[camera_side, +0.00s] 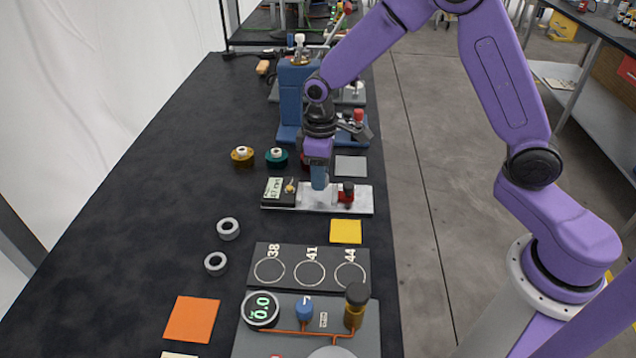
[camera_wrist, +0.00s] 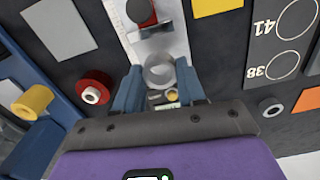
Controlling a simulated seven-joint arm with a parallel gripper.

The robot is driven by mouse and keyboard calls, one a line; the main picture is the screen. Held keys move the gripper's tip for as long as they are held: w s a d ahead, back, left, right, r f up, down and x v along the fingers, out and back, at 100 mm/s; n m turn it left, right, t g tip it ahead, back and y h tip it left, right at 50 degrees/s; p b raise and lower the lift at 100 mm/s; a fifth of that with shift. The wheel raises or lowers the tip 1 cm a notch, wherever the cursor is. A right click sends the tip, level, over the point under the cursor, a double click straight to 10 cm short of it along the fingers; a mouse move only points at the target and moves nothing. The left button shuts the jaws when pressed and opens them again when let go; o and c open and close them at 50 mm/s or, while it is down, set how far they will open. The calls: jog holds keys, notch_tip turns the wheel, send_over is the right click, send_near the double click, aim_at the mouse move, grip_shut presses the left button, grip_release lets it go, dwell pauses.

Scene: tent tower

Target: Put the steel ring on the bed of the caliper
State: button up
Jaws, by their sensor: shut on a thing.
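The caliper (camera_side: 326,199) is a pale flat bed with a black readout box (camera_side: 279,190) at its left and a red jaw block with a black knob (camera_side: 347,192) at its right. My gripper (camera_side: 319,186) points down over the middle of the bed, between box and block. In the wrist view its blue fingers (camera_wrist: 158,82) are shut on a steel ring (camera_wrist: 158,70), with the bed (camera_wrist: 172,42) right behind it. The fingers hide this ring in the side view. I cannot tell whether the ring touches the bed.
Two more grey rings (camera_side: 228,229) (camera_side: 215,263) lie on the black table. A dark board with circles marked 38, 41 and 44 (camera_side: 310,252) and a yellow square (camera_side: 346,231) lie nearer the camera. Yellow (camera_side: 242,154) and teal (camera_side: 276,157) spools and a blue press (camera_side: 291,100) stand behind.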

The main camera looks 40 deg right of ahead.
jog(key=shift+w+f, duration=0.2)
jog(key=shift+f, duration=0.05)
jog(key=shift+a+f, duration=0.1)
jog(key=shift+f, duration=1.5)
jog(key=shift+f, duration=0.15)
jog(key=o, duration=1.2)
notch_tip(320, 180, up, 12)
jog(key=shift+r, duration=0.2)
